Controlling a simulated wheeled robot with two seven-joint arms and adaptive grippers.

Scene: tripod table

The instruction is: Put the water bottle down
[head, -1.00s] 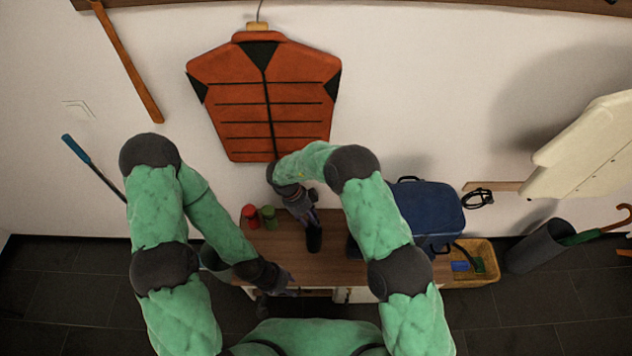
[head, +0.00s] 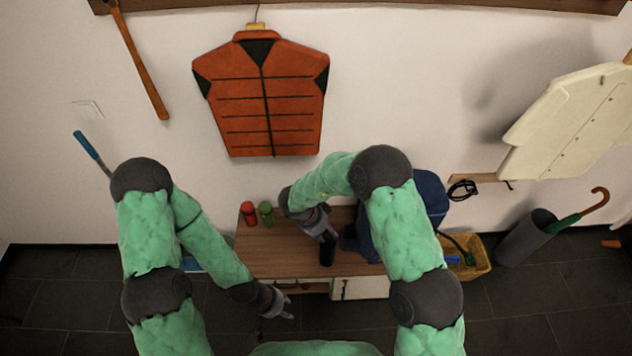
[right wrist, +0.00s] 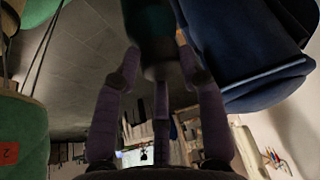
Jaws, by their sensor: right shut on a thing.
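The dark water bottle (head: 327,253) is in my right gripper (head: 327,235), over the right half of the wooden bench top (head: 280,258). In the right wrist view the dark bottle (right wrist: 150,25) is between the fingers of my right gripper (right wrist: 160,78), which are shut on it. The bottle looks roughly upright; I cannot tell whether its base touches the bench top. My left gripper (head: 281,304) is low, in front of the bench's front edge and away from the bottle. Its fingers are too small to judge.
A red container (head: 248,213) and a green one (head: 266,213) stand at the bench's back left. A blue bag (head: 431,196) is close to the bottle's right, partly behind my right arm. A yellow basket (head: 478,262) is farther right. The bench's middle is clear.

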